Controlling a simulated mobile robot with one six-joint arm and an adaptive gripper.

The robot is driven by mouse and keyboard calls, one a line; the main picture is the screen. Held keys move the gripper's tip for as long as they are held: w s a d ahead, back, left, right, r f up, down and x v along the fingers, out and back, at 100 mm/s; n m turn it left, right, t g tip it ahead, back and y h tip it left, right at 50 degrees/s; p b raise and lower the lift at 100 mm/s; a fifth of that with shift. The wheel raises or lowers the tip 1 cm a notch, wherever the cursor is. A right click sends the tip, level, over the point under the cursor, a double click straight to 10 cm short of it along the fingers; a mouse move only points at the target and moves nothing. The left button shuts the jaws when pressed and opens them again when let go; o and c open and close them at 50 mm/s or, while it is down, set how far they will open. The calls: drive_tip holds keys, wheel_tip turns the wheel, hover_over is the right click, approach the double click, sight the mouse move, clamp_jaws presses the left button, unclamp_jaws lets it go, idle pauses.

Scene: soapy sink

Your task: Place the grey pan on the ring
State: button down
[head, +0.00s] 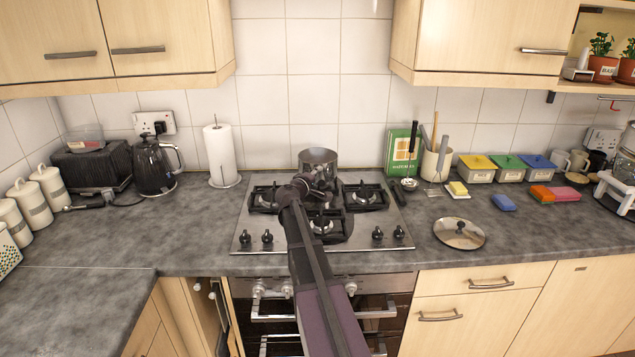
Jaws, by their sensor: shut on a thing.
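The grey pan (319,158) is over the back middle of the gas hob (245,241), behind my gripper. My gripper (318,178) is shut on the grey pan, at its near side; the exact grip is small and partly hidden by my wrist. The pan looks upright. I cannot tell whether its base touches a support or hangs just above it. Burner rings with black supports show at the left (266,199), right (364,196) and front (321,226) of the hob. My arm covers part of the hob's front.
A lid (460,233) lies on the worktop right of the hob. A kettle (155,167) and paper roll (220,155) stand left. Wall cupboards hang on both sides.

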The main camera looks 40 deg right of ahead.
drive_tip(key=shift+f, duration=0.25)
drive_tip(key=shift+c, duration=1.9)
unclamp_jaws()
drive_tip(key=shift+s+a, duration=0.1)
drive_tip(key=v, duration=1.1)
drive_tip(key=shift+s+a+p, duration=0.15)
drive_tip(key=shift+a+p, duration=0.15)
drive_tip(key=shift+a, duration=0.1)
